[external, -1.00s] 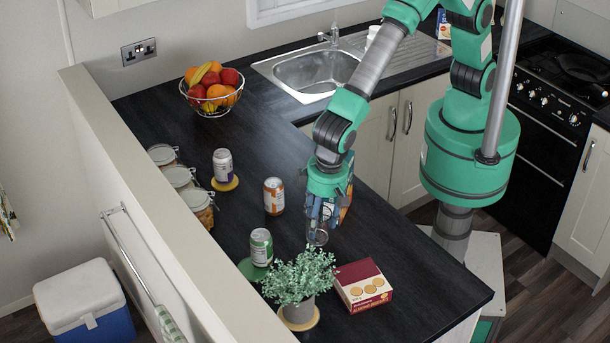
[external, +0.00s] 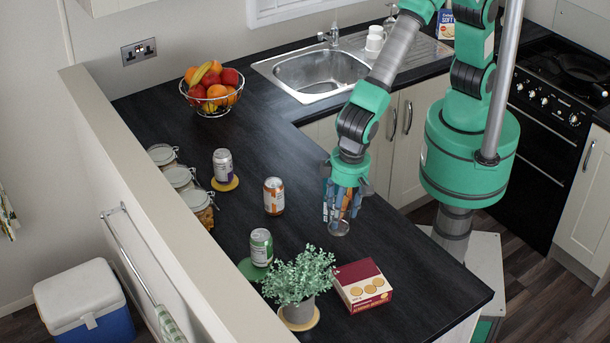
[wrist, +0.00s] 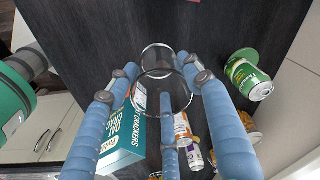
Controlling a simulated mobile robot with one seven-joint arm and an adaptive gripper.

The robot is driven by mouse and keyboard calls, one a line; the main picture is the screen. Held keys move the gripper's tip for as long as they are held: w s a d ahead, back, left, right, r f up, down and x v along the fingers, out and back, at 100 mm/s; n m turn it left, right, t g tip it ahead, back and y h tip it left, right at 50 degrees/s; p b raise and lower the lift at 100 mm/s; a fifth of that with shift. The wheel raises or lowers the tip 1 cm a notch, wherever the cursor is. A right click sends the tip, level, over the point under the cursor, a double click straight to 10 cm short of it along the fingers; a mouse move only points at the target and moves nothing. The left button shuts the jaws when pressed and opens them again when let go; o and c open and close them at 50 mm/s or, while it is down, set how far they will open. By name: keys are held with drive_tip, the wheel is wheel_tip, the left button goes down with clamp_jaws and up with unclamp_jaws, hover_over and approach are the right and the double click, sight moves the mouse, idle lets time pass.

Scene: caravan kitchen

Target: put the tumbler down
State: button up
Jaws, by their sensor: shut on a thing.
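The tumbler is clear glass. In the external view its lower end (external: 340,228) shows just below my fingers, low over the dark worktop near its right edge; I cannot tell whether it touches. In the wrist view the tumbler (wrist: 164,92) shows as clear rings between my blue fingers. My gripper (external: 342,212) points down and is shut on the tumbler. Its fingers hide most of the glass in the external view.
A teal cracker box (wrist: 124,138) stands close beside the fingers. A red biscuit box (external: 362,285) and potted plant (external: 300,275) are nearer the camera. Orange-white (external: 273,196), green (external: 261,247) and purple (external: 222,165) cans stand left. Bare worktop lies between the cans and my gripper.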

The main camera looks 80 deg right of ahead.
drive_tip(key=s+d+f+n, duration=0.1)
drive_tip(key=s+d+f, duration=0.1)
drive_tip(key=s+d, duration=0.5)
drive_tip(key=s+d+f+n+b, duration=0.1)
drive_tip(key=s+d+f, duration=0.1)
drive_tip(key=s+d, duration=0.6)
drive_tip(key=d, duration=0.4)
drive_tip(key=shift+s+d+f, duration=0.15)
drive_tip(key=shift+d+f, duration=0.05)
drive_tip(key=shift+d, duration=0.1)
drive_tip(key=w+a+f, duration=0.1)
drive_tip(key=w+a, duration=0.8)
drive_tip(key=a, duration=0.4)
drive_tip(key=shift+a+f+b, duration=0.2)
drive_tip(key=shift+b, duration=0.2)
drive_tip(key=shift+f, duration=0.1)
drive_tip(key=shift+f, duration=1.65)
drive_tip(key=shift+f+b, duration=0.2)
drive_tip(key=shift+b, duration=0.1)
drive_tip(key=o, duration=1.4)
